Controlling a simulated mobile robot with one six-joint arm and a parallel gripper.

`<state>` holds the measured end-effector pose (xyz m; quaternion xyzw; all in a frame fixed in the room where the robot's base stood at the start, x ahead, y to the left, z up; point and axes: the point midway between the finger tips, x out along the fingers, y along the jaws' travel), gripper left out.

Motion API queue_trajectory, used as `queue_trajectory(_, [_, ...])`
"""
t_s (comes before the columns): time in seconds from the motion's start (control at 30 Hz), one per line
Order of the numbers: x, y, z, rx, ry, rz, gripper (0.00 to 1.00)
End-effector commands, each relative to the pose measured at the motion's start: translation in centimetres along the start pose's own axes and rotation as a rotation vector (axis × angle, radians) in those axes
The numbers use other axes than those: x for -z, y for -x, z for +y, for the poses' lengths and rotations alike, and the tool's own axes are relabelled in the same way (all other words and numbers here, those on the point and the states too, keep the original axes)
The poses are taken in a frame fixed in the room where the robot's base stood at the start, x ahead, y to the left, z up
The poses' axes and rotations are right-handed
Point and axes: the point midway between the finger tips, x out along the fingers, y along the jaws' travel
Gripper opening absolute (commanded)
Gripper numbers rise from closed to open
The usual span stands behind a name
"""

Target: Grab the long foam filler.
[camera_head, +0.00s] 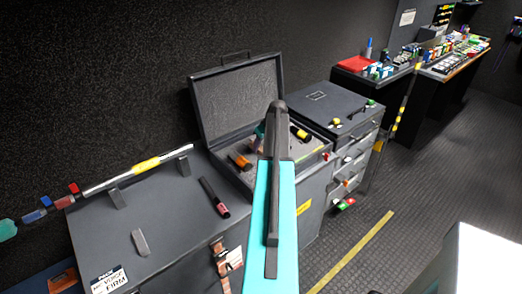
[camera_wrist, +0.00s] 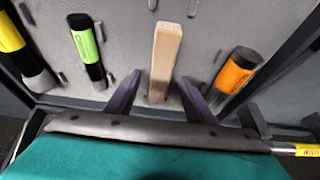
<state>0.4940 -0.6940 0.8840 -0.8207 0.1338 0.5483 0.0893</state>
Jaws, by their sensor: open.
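A long pale tan bar (camera_wrist: 165,60) stands out from the grey foam of the open case in the wrist view. It may be the long foam filler; its material is not certain. My gripper (camera_wrist: 160,78) is open, with one purple finger on each side of the bar's lower part. Whether either finger touches it cannot be told. In the head view my own arm covers much of the case (camera_head: 237,92) and hides the bar. A small grey block (camera_head: 140,242) lies on the cabinet top at left; I cannot tell if it is foam.
A green-and-black cylinder (camera_wrist: 86,47) and a yellow-and-black one (camera_wrist: 14,42) sit left of the bar, an orange-and-black one (camera_wrist: 237,70) close at right. The case's raised lid stands behind. A dark pink-ended cylinder (camera_head: 214,197) lies on the cabinet (camera_head: 165,230).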

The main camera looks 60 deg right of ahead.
Motion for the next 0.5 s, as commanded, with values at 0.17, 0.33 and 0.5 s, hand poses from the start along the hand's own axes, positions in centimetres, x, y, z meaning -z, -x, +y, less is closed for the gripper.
queue_trajectory(0.17, [0.1,-1.5,0.0,0.001,0.000,-0.001,0.48])
queue_trajectory(0.33, [0.1,-2.2,-0.1,0.001,0.001,0.000,0.48])
queue_trajectory(0.5, [0.1,-2.3,-0.1,0.001,0.001,0.000,0.48])
